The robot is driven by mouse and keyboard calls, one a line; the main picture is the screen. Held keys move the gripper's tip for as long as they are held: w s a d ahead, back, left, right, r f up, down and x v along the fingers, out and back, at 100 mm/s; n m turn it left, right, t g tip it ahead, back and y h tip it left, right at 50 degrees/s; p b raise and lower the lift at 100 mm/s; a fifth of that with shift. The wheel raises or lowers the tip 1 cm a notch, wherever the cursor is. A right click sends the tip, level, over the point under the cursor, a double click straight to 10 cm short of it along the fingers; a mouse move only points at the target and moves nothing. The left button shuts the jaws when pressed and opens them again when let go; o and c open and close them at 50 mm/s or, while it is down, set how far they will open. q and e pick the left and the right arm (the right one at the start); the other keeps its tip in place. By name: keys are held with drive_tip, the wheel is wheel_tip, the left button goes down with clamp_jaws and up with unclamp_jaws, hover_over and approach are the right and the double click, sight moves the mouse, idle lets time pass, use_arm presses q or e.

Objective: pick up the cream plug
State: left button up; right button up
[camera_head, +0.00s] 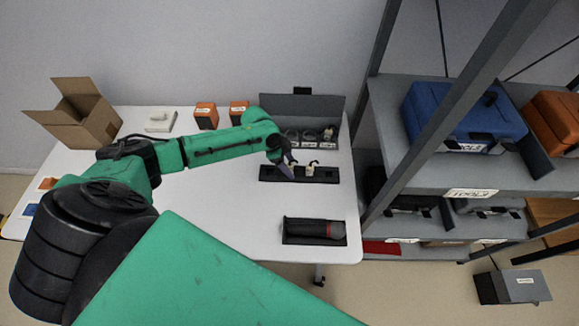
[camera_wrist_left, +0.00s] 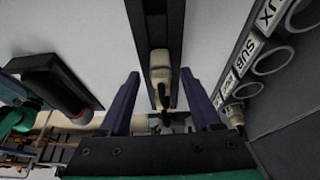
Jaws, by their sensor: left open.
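The cream plug (camera_head: 310,169) sits at the black slotted strip (camera_head: 326,174) on the white table in the head view. In the left wrist view the cream plug (camera_wrist_left: 160,67) lies in line with the strip (camera_wrist_left: 148,22), with a dark tip pointing toward my gripper. My left gripper (camera_head: 290,168) is just left of the plug in the head view. In the left wrist view my left gripper (camera_wrist_left: 160,75) is open, one purple finger on each side of the plug, with gaps between. I cannot tell the height of the fingers. My right gripper is not in view.
A grey open case (camera_head: 304,105) with labelled rings stands behind the strip. A black cylinder with a red band (camera_head: 315,229) lies in a dark tray in front. A cardboard box (camera_head: 78,112) and orange boxes (camera_head: 206,115) stand farther left. A shelf rack (camera_head: 460,182) stands right.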

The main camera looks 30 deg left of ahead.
use_arm(q)
drive_tip(key=shift+f, duration=0.15)
clamp_jaws()
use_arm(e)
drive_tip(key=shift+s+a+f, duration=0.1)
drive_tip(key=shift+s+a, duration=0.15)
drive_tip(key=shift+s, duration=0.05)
